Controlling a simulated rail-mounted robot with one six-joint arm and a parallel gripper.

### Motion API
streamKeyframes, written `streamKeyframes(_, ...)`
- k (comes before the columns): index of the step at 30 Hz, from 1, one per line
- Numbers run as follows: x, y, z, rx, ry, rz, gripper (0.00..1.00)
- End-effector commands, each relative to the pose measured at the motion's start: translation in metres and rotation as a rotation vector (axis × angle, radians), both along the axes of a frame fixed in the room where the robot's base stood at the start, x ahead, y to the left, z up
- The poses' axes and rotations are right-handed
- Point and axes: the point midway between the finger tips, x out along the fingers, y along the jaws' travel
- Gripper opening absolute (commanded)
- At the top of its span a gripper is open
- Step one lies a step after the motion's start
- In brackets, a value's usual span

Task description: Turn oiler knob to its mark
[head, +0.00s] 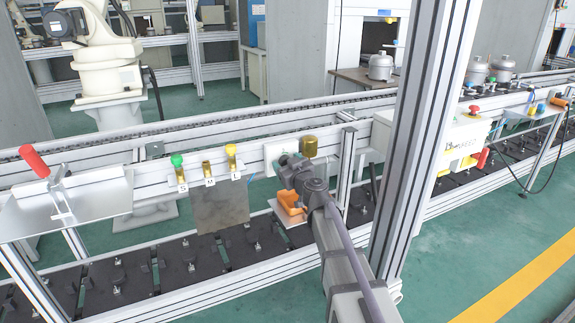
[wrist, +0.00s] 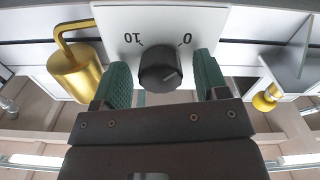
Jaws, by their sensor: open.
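The black oiler knob (wrist: 160,72) sits on a white plate (wrist: 160,20) in the wrist view, which looks upside down. In the head view my gripper (head: 291,166) is at the white plate (head: 277,151) on the rail and hides the knob.
A gold cup (wrist: 76,72) with a bent pipe is beside the plate; it also shows in the head view (head: 309,146). An orange bin (head: 291,206) lies below my gripper. Green (head: 177,161) and yellow (head: 231,150) knobs stand left. An upright post (head: 420,130) rises at right.

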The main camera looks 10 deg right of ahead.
Motion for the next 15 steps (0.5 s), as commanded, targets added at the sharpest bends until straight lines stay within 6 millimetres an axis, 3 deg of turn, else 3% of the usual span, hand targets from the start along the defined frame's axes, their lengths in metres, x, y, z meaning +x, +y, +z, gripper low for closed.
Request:
streamKeyframes(3, -0.0007, 0.0, 0.0, 0.0, 0.0, 0.0, 0.67)
streamKeyframes(15, -0.0009, 0.0, 0.0, 0.0, 0.0, 0.001, 0.29)
